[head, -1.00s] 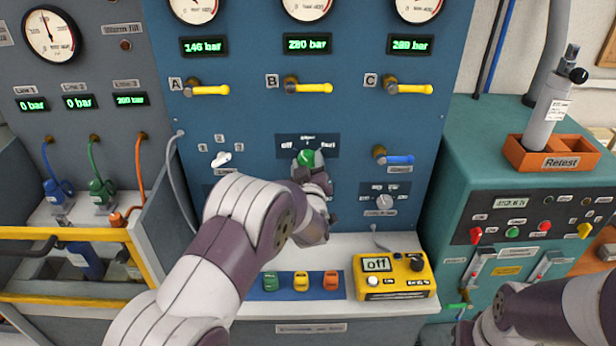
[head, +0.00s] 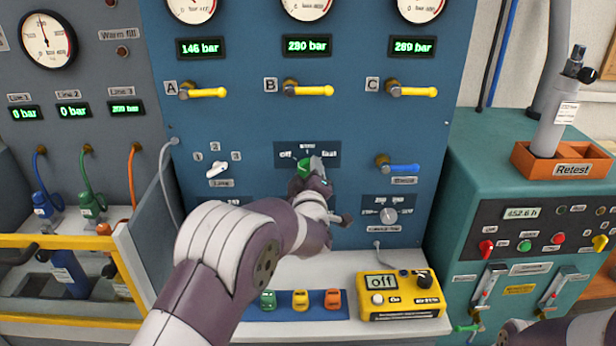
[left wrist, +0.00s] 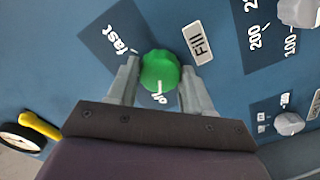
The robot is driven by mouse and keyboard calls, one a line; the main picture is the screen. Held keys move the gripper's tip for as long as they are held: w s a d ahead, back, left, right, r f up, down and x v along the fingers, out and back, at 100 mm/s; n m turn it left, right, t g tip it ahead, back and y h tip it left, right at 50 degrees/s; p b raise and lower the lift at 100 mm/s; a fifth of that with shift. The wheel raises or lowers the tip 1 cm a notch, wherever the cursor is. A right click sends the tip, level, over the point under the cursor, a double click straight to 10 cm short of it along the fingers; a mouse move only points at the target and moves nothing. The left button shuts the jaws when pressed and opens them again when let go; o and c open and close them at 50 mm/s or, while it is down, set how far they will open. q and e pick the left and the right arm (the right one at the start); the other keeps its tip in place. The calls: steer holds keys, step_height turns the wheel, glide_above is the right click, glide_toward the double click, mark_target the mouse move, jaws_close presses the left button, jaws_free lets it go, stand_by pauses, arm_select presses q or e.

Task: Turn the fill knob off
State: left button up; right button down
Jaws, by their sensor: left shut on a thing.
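The fill knob is a round green knob (head: 303,167) on a dark label plate of the blue panel. In the left wrist view, the knob (left wrist: 160,70) sits between the two fingers of my left gripper (left wrist: 161,78), which is shut on it from both sides. Its white mark points down in that view, toward the label that reads "off". The "fast" label is at the upper left and the "Fill" plate (left wrist: 198,43) is at the right. In the head view, my left gripper (head: 312,170) partly covers the knob. My right gripper is not in view.
A white selector knob (head: 217,169) is left of the fill knob, and a blue lever (head: 403,168) is right of it. Yellow levers A, B and C are above.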

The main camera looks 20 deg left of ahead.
arm_select(q)
steer(key=shift+f, duration=0.1)
steer(key=o, duration=1)
steer(key=shift+o, duration=0.2)
steer(key=shift+s, duration=0.1)
steer(key=b+v, duration=0.2)
steer(key=v, duration=1)
steer(key=shift+s, duration=0.3)
steer(key=shift+d, duration=0.1)
